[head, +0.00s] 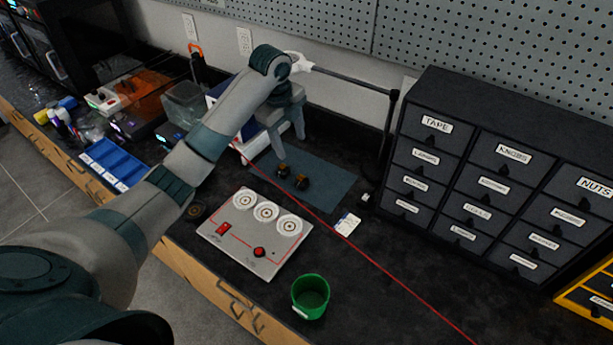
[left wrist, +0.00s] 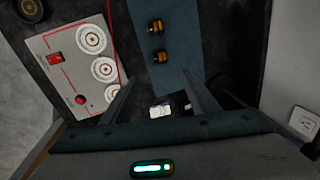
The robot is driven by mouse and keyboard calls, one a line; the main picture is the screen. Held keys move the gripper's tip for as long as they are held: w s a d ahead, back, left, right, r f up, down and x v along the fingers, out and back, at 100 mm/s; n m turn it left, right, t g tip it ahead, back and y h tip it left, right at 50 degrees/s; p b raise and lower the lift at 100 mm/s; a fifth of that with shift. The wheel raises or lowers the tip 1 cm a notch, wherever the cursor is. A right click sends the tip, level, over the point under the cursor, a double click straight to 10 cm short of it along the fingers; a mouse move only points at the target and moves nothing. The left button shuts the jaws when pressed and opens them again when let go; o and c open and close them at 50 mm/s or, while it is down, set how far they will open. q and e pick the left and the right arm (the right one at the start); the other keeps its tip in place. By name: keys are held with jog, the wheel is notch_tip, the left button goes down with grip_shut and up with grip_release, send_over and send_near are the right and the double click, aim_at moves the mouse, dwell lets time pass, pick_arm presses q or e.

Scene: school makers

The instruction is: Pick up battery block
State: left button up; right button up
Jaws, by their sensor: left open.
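Two small dark blocks with orange bands sit apart on a blue-grey mat (head: 330,181), one at the left (head: 283,170) and one at the right (head: 302,182). I cannot tell which is the battery block. In the left wrist view they show as a far block (left wrist: 157,27) and a near block (left wrist: 160,56). My left gripper (head: 290,147) points down above the mat, open and empty, its fingertips apart from both blocks. In the left wrist view, the near block lies just ahead of the gap between the fingertips (left wrist: 160,78). My right gripper is not in view.
A white panel (head: 235,245) with three round targets and red switches lies in front of the mat. A green cup (head: 311,294), a small card (head: 348,224) and a dark drawer cabinet (head: 470,150) stand around. A red wire (head: 365,254) crosses the bench. Blue bins (head: 117,163) are left.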

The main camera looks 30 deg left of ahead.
pick_arm(q)
jog(key=p, duration=0.4)
send_over(301, 179)
jog(key=s, duration=0.2)
jog(key=shift+w+a+f, duration=0.1)
jog(key=shift+a+f, duration=0.05)
jog(key=shift+f, duration=2.8)
jog(key=shift+w+a+f, duration=0.1)
jog(key=shift+a+f, duration=0.05)
jog(key=shift+f, duration=2.75)
jog(key=shift+f, duration=0.1)
jog(key=shift+w+d+f+p, duration=0.1)
jog(key=shift+w+f+p, duration=0.05)
jog(key=shift+f+p, duration=0.3)
jog(key=f, duration=0.1)
jog(key=f+p, duration=0.1)
jog(key=shift+w+d+f, duration=0.15)
jog(key=shift+w+f, duration=0.15)
jog(key=shift+f, duration=0.05)
jog(key=shift+w+f, duration=0.15)
jog(key=shift+f, duration=0.5)
jog(key=c, duration=1.1)
